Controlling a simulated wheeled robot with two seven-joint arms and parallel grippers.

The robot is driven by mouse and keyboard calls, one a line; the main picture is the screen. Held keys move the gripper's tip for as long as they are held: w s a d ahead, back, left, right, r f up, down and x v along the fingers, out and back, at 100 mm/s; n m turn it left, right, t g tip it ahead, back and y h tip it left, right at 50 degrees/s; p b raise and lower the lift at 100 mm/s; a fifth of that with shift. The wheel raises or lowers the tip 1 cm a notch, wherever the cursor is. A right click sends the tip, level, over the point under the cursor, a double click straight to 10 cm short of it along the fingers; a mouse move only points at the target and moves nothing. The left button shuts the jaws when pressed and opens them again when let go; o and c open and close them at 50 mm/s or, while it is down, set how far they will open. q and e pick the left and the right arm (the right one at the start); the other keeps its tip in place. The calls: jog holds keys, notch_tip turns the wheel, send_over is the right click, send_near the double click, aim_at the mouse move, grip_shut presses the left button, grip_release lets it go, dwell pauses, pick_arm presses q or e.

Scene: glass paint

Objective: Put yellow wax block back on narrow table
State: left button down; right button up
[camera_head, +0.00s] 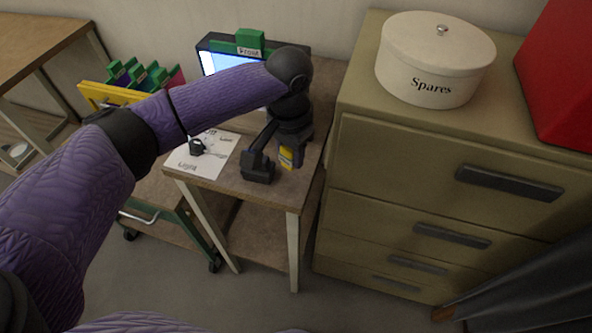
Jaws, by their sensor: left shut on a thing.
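My left arm reaches across from the left, and my left gripper (274,164) is over the front right part of the narrow table (262,190). It is shut on the yellow wax block (287,157), a small yellow piece that shows beside one finger. The gripper and its fingers hide part of the block. I cannot tell whether the block touches the tabletop. My right gripper is not in view.
A paper sheet with writing (205,158) and a small dark object (196,147) lie left of the gripper. A lit screen with a green block (250,40) stands behind. A drawer cabinet (400,160) bearing a white "Spares" tin (433,65) stands close on the right.

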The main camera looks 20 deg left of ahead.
aim_at(291, 191)
pick_arm(q)
jog(key=f+b, duration=0.3)
jog(key=f, duration=0.6)
jog(key=shift+s, duration=0.2)
jog(key=shift+c, duration=1.6)
grip_release()
notch_tip(291, 191, up, 11)
jog(key=p, duration=0.4)
jog(key=shift+r, duration=0.65)
